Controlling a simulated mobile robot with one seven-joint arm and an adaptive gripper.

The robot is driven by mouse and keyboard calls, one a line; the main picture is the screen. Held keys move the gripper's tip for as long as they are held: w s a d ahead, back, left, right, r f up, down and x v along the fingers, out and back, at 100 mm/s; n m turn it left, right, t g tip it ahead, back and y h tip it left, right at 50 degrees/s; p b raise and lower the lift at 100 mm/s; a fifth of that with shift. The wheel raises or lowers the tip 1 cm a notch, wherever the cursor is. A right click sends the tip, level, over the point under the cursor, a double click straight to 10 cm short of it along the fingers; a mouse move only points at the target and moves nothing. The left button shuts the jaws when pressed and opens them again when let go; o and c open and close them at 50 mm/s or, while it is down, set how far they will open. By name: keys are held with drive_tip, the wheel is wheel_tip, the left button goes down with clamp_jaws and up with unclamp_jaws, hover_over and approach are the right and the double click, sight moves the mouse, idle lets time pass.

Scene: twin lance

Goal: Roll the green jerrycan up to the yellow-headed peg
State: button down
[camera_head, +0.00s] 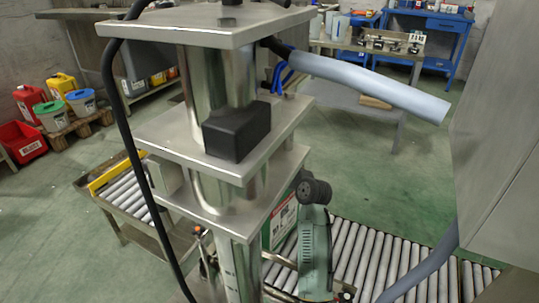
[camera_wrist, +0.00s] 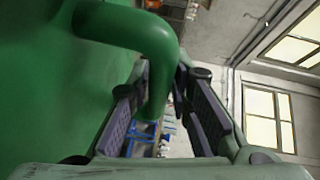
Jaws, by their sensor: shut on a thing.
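The green jerrycan (camera_head: 281,222) stands on the roller conveyor, mostly hidden behind the steel column and my arm; part of its white and red label shows. In the wrist view its green body (camera_wrist: 45,80) fills the left side, and its handle (camera_wrist: 150,45) runs down between the fingers. My gripper (camera_wrist: 163,100) is shut on this handle. In the head view my green arm link (camera_head: 315,250) is just right of the jerrycan, and the fingers are hidden. I cannot make out a yellow-headed peg; a small orange-tipped part (camera_head: 198,231) shows left of the column.
A steel press-like frame (camera_head: 170,135) with plates and columns stands over the conveyor. Rollers (camera_head: 365,255) continue to the right, and another roller section (camera_head: 130,200) with a yellow bar (camera_head: 112,174) lies left. A grey hose (camera_head: 370,85) sticks out above. A large grey panel (camera_head: 495,150) blocks the right.

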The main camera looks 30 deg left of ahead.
drive_tip(key=shift+a+f+n+g+y+b, duration=0.15)
drive_tip(key=shift+f+n+g+y+b, duration=0.2)
drive_tip(key=shift+n+g+b, duration=0.4)
drive_tip(key=shift+a+f+n+g+y+b, duration=0.2)
drive_tip(key=shift+n+g+y+b, duration=0.25)
drive_tip(key=shift+g+b, duration=0.5)
idle(0.6)
drive_tip(key=shift+s+a+n+g+b, duration=0.15)
drive_tip(key=shift+n+g+b, duration=0.15)
drive_tip(key=shift+s+r, duration=0.1)
drive_tip(key=shift+r, duration=0.35)
